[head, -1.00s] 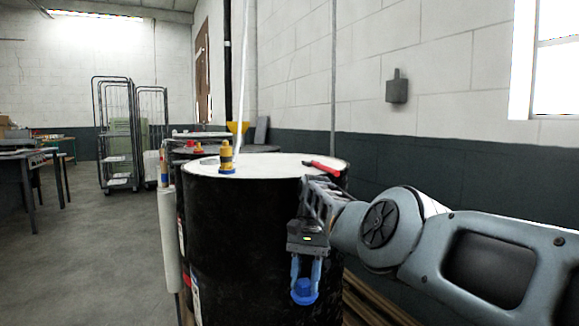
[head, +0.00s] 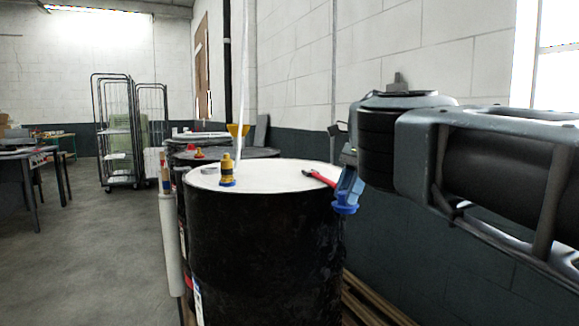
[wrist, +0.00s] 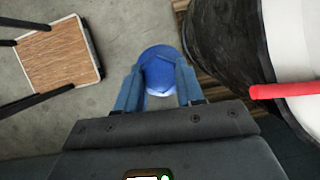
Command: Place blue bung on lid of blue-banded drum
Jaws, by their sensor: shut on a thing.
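My gripper (head: 348,188) is shut on the blue bung (head: 345,208), which hangs from the fingertips at the right edge of the near drum, about level with its lid. In the wrist view the bung (wrist: 158,70) sits between the two blue fingers (wrist: 158,92), with floor below it. The near black drum (head: 265,255) has a white lid (head: 275,178); no blue band can be made out on its visible side. The lid also shows at the right of the wrist view (wrist: 290,42). My arm hides what is behind the gripper.
On the lid stand a yellow bottle-like item with a blue base (head: 228,172) and a small grey ring (head: 209,170). A red-handled tool (head: 319,177) lies at its right rim. More drums (head: 205,152) stand behind. The lid's middle is clear.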

